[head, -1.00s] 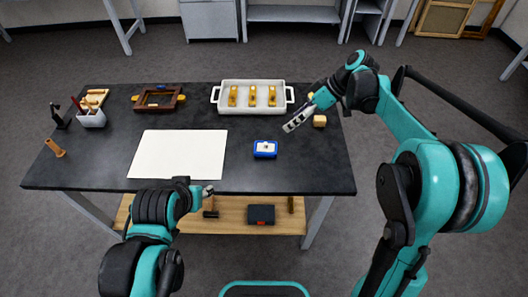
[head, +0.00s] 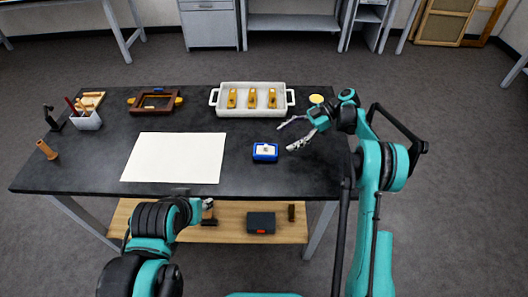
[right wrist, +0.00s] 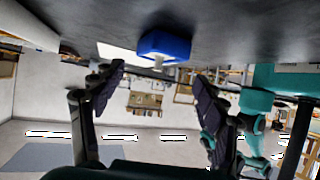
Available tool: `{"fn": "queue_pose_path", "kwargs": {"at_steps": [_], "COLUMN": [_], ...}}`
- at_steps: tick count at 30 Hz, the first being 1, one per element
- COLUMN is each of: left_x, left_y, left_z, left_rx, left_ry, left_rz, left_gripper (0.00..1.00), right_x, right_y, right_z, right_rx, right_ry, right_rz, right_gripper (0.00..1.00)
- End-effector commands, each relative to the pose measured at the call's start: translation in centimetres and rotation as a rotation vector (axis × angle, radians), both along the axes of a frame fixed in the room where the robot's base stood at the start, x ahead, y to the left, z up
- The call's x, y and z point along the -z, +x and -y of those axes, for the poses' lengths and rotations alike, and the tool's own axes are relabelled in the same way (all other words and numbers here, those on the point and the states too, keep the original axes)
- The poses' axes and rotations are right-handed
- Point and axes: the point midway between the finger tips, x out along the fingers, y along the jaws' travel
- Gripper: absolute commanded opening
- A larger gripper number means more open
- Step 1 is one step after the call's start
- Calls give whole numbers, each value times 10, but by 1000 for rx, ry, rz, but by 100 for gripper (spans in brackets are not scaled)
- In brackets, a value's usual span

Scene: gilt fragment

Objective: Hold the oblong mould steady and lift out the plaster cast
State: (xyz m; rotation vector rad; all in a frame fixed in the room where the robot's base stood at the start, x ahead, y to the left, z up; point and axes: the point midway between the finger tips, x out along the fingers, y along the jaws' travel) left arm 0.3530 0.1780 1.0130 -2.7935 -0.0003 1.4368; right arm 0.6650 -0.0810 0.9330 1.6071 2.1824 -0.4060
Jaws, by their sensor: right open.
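The oblong mould (head: 258,157) is blue and sits on the dark table right of the white sheet. The plaster cast (head: 265,149) is white and shows in its top. In the right wrist view the mould (right wrist: 164,46) appears at the top, upside down, with the pale cast (right wrist: 158,61) at it. My right gripper (head: 286,137) is open and empty, just right of and behind the mould, its fingers spread toward the left. In the right wrist view the mould lies beyond the gap between the fingertips (right wrist: 160,72). My left gripper (head: 208,203) is by the table's front edge; its fingers are too small to read.
A white tray (head: 221,101) with several gold pieces stands at the back. A brown frame (head: 155,109), a cup of tools (head: 88,121) and a white sheet (head: 175,158) lie to the left. A yellow round item (head: 316,99) is behind my right gripper. The front right of the table is clear.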

Motion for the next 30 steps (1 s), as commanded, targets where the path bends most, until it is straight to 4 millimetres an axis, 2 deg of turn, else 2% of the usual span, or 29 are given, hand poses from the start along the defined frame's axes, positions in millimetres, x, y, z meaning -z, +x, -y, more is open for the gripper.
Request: {"fn": "queue_pose_path", "kwargs": {"at_steps": [6, 15, 21, 30], "left_x": [10, 25, 28, 28], "left_y": [0, 0, 0, 0], "left_z": [0, 0, 0, 0], "left_rx": [0, 0, 0, 0], "left_ry": [0, 0, 0, 0], "left_rz": [0, 0, 0, 0], "left_gripper": [40, 40, 40, 40], "right_x": [18, 37, 42, 42], "right_y": [-9, -19, -21, -22], "right_z": [-29, -62, -71, -72], "right_rx": [-1, 1, 3, 1], "right_ry": [-2, -3, -3, -5], "right_rz": [-1, -1, 0, -1], "right_gripper": [73, 73, 73, 73]}}
